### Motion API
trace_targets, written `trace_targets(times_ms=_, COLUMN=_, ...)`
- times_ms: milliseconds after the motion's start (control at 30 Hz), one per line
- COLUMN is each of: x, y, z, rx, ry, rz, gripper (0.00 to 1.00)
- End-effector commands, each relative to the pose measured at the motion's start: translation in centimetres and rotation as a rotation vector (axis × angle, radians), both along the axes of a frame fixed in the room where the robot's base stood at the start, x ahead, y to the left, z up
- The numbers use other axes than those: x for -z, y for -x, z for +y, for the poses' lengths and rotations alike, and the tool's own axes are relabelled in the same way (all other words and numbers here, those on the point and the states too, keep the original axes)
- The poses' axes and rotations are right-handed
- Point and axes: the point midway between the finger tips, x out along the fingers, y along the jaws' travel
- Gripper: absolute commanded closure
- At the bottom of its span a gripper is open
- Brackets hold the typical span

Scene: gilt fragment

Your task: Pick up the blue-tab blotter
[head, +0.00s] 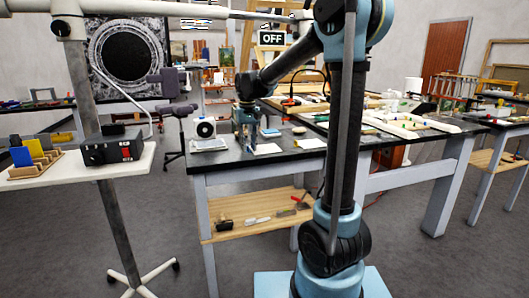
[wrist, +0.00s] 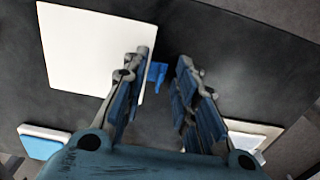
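The blue-tab blotter is a flat white sheet (wrist: 88,45) on the dark tabletop, at the upper left in the wrist view. Its small blue tab (wrist: 157,74) sticks out from the right edge. My gripper (wrist: 166,60) is open, with one finger overlapping the sheet's right edge in the picture and the other over bare table. The tab shows between the fingers, with nothing visibly gripped. I cannot tell the height of the fingertips. In the head view my gripper (head: 244,146) points down at the black table, beside a white sheet (head: 266,149).
A white-and-blue block (wrist: 42,145) lies lower left in the wrist view, and a pale flat item (wrist: 252,136) lower right. Wooden frames and pipes (head: 395,118) lie to the right.

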Motion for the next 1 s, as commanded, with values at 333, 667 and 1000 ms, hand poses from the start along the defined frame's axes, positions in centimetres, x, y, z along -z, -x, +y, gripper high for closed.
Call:
trace_targets(times_ms=333, x=0.0, y=0.0, z=0.0, rx=0.000, ry=0.000, rz=0.000, gripper=1.00)
trace_targets(times_ms=667, x=-0.7, y=0.0, z=0.0, rx=0.000, ry=0.000, rz=0.000, gripper=1.00)
trace_targets(times_ms=1000, x=-6.2, y=0.0, z=0.0, rx=0.000, ry=0.000, rz=0.000, gripper=1.00)
